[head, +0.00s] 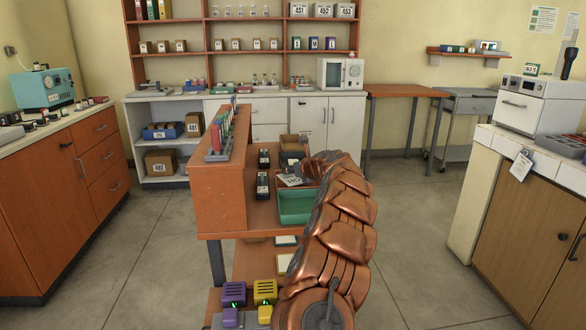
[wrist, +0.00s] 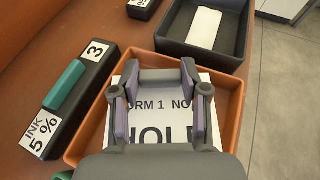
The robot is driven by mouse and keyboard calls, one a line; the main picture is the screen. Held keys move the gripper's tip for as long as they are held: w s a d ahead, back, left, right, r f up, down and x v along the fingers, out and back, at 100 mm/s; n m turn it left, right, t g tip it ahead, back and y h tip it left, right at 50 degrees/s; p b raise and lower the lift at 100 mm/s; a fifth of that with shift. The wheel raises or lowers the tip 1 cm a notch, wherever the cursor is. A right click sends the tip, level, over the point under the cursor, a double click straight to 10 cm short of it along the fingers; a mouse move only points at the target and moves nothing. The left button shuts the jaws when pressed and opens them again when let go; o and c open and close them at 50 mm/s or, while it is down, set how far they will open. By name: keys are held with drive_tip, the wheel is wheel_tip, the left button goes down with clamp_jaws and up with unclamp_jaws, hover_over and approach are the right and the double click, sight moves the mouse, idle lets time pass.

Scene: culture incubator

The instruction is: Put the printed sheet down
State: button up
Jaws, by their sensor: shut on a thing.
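The printed sheet (wrist: 155,106) is white with large black text, partly readable as "ORM 1 NO" and "HOL". My gripper (wrist: 158,88) is shut on it, with a dark finger and purple pad on each side. The gripper's body hides the sheet's lower part. The sheet lies within the outline of an orange-rimmed tray (wrist: 237,105) in the wrist view; whether it touches the tray floor I cannot tell. In the head view the sheet (head: 290,180) is small, beside my copper arm and behind the green tray (head: 296,206).
In the wrist view, a black box (wrist: 172,40) holding a white piece stands beyond the orange tray. A black block (wrist: 72,92) labelled "INK 5%" and "3" lies left. In the head view, a raised orange shelf (head: 217,190) borders the bench's left side. Open floor lies right.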

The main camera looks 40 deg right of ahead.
drive_tip(key=o, duration=0.9)
drive_tip(key=shift+o, duration=0.2)
drive_tip(key=shift+s+r, duration=0.15)
drive_tip(key=shift+r, duration=0.5)
drive_tip(key=p+v, duration=0.1)
drive_tip(key=v, duration=1)
drive_tip(key=shift+s, duration=0.3)
drive_tip(key=shift+a, duration=0.1)
